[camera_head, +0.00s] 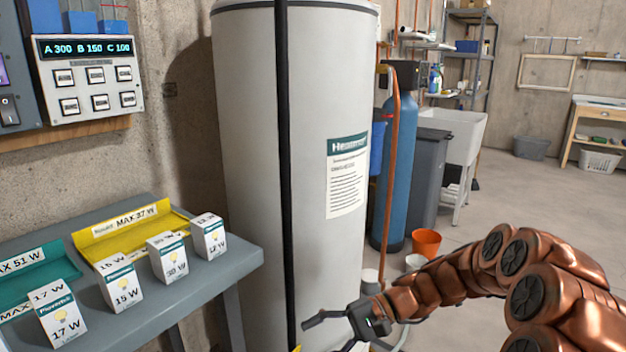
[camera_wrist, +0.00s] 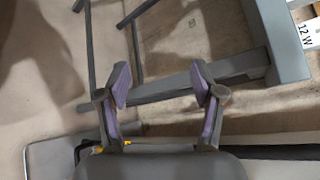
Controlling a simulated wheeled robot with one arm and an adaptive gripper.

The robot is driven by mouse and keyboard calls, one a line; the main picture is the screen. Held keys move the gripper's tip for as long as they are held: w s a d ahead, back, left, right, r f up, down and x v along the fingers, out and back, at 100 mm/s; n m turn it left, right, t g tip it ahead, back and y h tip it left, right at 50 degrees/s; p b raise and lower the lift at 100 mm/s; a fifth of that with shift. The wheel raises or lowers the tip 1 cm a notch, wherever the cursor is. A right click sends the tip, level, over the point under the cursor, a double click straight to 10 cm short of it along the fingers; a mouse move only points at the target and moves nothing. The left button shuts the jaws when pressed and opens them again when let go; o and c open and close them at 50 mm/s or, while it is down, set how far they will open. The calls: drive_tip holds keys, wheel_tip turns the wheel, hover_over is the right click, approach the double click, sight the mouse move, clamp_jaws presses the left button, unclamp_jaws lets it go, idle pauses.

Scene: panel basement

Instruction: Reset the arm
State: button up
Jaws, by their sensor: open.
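My copper-coloured arm reaches in from the right in the head view. My gripper (camera_head: 338,330) is in front of the foot of the large grey tank, low and to the right of the table. In the wrist view my gripper (camera_wrist: 161,88) has its two purple-padded fingers apart with nothing between them. The grey table's legs and frame (camera_wrist: 185,92) show beyond the fingers. No object is held.
The grey table (camera_head: 190,290) at left bears several small bulb boxes (camera_head: 168,258), a yellow tray (camera_head: 135,232) and a teal tray (camera_head: 35,270). The tall grey tank (camera_head: 255,150) stands beside it. An orange bucket (camera_head: 426,243) is on the floor behind my arm.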

drive_tip(key=s+d+r+n+h+p, duration=0.2)
drive_tip(key=s+d+r+h+p, duration=0.25)
drive_tip(key=s+r+p, duration=0.4)
drive_tip(key=s+d+r+n+h+p, duration=0.1)
drive_tip(key=s+d+r+h+p, duration=0.35)
drive_tip(key=s+r, duration=0.6)
drive_tip(key=s+d+r+t+h+p, duration=0.2)
drive_tip(key=s+d+r+h+p, duration=0.2)
drive_tip(key=s+d+p, duration=0.4)
drive_tip(key=shift+s+r+h+p, duration=0.3)
drive_tip(key=shift+s+h+p, duration=0.1)
drive_tip(key=shift+s+h, duration=0.15)
